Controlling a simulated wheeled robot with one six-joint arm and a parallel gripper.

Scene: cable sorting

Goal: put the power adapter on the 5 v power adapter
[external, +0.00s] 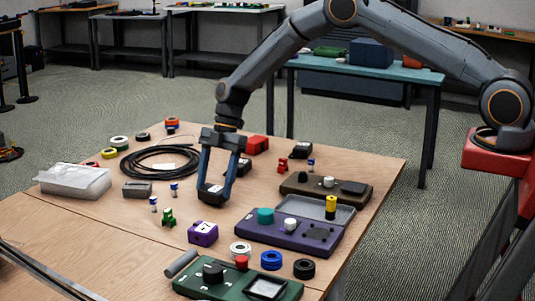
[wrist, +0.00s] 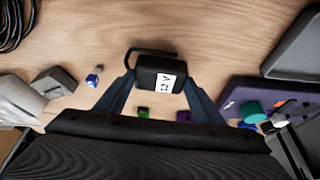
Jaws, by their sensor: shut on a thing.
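My gripper (external: 213,186) is shut on a black power adapter (external: 211,197) over the middle of the wooden table. In the wrist view the same adapter (wrist: 150,76) sits between the two fingers, and its white label reads "12 V". A black cord curves behind it. I cannot tell whether it touches the table or hangs just above it. Another black block with a pale label (external: 301,150) lies toward the back right, apart from my gripper. It may be the other power adapter, but its label is too small to read.
A coiled black cable (external: 160,163) and a clear plastic box (external: 74,181) lie to the left. A purple panel (external: 260,233), a brown panel (external: 300,187) and a green panel (external: 215,288) lie right and front. Several small connectors and tape rolls are scattered around; some bare wood lies between them.

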